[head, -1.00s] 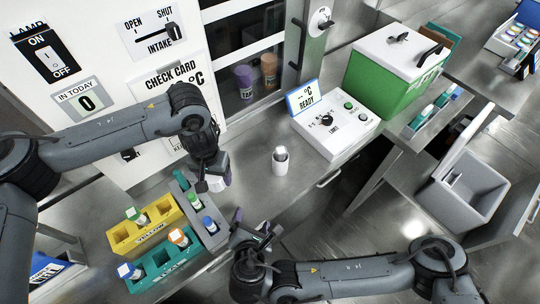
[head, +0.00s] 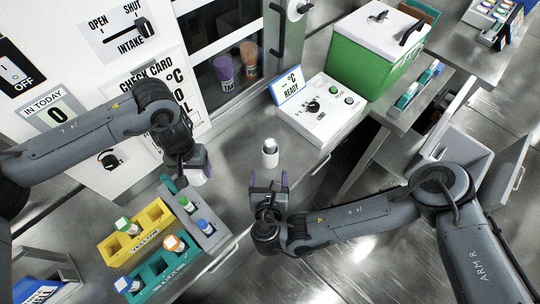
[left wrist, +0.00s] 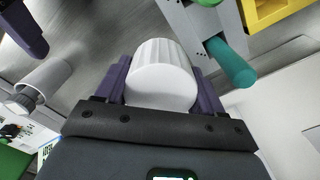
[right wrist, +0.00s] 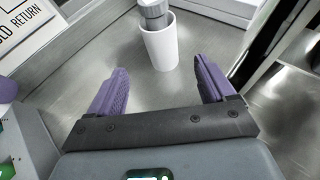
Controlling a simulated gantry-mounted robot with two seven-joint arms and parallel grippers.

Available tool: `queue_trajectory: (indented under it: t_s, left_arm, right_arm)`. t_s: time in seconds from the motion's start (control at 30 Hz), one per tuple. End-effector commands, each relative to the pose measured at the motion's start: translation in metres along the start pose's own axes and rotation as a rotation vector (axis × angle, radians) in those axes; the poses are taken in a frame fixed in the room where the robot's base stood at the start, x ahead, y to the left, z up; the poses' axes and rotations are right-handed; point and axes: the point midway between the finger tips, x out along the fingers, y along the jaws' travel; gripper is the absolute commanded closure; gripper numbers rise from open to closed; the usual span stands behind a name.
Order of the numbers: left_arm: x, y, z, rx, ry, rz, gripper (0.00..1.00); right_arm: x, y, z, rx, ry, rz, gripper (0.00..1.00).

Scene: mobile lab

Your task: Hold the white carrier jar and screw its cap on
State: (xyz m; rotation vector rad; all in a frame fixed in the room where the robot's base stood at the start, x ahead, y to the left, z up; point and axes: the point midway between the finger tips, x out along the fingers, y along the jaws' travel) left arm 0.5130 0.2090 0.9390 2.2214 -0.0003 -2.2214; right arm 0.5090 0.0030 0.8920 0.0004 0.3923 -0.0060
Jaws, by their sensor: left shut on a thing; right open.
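The white carrier jar (head: 270,158) stands upright and uncapped on the steel bench, its grey metal neck showing. It also shows in the right wrist view (right wrist: 160,47) and tipped by the camera angle in the left wrist view (left wrist: 45,80). My left gripper (head: 196,172) is shut on the white ribbed cap (left wrist: 162,75), held to the left of the jar. My right gripper (head: 268,178) is open and empty. Its purple fingers (right wrist: 160,88) point at the jar, which is just beyond the fingertips and untouched.
A grey rack (head: 209,239) with several vials, a yellow rack (head: 148,247) and a teal rack (head: 150,284) are at the front left. The white control box (head: 315,134) with a READY sign stands behind the jar. Bench around the jar is clear.

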Motion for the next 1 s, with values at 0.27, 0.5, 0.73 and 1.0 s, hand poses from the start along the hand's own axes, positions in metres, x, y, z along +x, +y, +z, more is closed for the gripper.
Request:
queue_trajectory:
  t_s: [0.27,0.5,0.73,1.0]
  left_arm:
    - [0.012,0.000,0.000,0.000,0.000,0.000,0.60]
    - [0.018,0.000,0.000,0.000,0.000,0.000,0.60]
    - [0.018,0.000,0.000,0.000,0.000,0.000,0.60]
    - [0.023,0.000,0.000,0.000,0.000,0.000,0.60]
  right_arm:
    - [0.037,-0.001,-0.004,0.004,0.002,-0.005,0.17]
    - [0.063,-0.001,-0.003,0.001,0.001,-0.002,0.17]
    - [0.066,-0.001,-0.001,0.001,0.001,-0.001,0.17]
    - [0.072,-0.001,-0.004,0.003,0.000,-0.002,0.17]
